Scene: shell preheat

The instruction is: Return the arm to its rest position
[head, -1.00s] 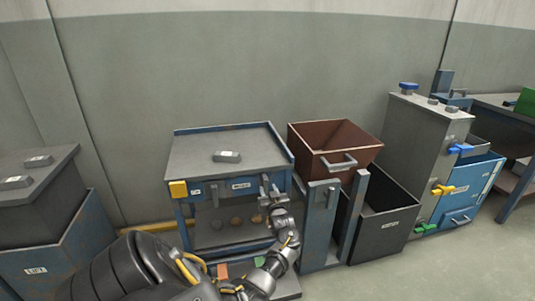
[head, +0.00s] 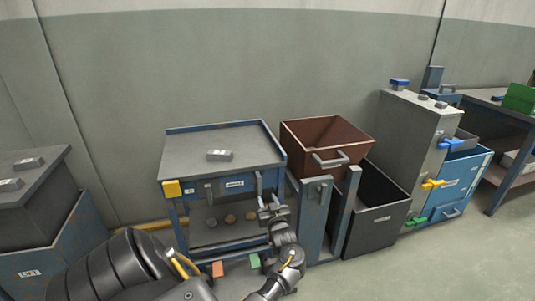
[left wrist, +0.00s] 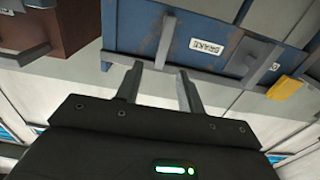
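My left arm (head: 125,265) comes in from the lower left in the head view. My left gripper (head: 267,203) is in front of the right front of a blue-framed bench with a grey top (head: 190,150). In the left wrist view, the two fingers of this gripper (left wrist: 160,78) stand apart with nothing between them. A blue panel with a "BRAKE" label (left wrist: 207,47) lies beyond the fingertips, with a visible gap. The bench's front carries a handle and a yellow block (head: 172,188). My right gripper is not in view.
A brown bin (head: 310,133) and a dark open box (head: 375,227) stand right of the bench. A grey and blue cabinet (head: 405,125) is farther right. Floor is clear at lower right.

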